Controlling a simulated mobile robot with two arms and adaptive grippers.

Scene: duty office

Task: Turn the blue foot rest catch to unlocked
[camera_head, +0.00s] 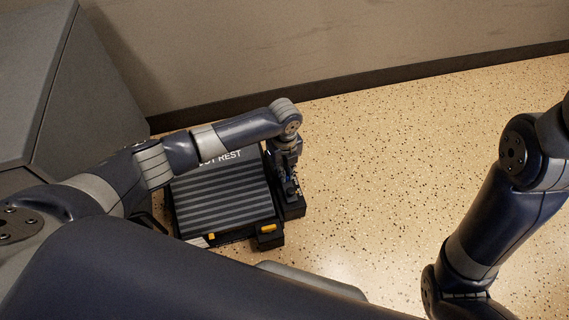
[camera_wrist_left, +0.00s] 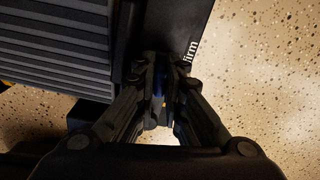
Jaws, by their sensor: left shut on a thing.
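The foot rest (camera_head: 222,205) is a dark ribbed box on the floor with "FOOT REST" lettering, partly covered by my left arm. It also shows in the left wrist view (camera_wrist_left: 55,45). My left gripper (camera_head: 290,192) points down at the right side of the foot rest. In the left wrist view its fingers (camera_wrist_left: 158,95) are shut on the blue catch (camera_wrist_left: 158,82), of which only a dark blue sliver shows between them. The catch's angle is hidden by the fingers. My right arm is at the right, but its gripper is out of view.
A yellow piece (camera_head: 267,228) sits at the foot rest's front right corner, and a smaller yellow mark (camera_head: 211,236) is on its front edge. A grey cabinet (camera_head: 35,75) stands at the left. The speckled floor (camera_head: 370,170) to the right is clear up to the wall (camera_head: 330,45).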

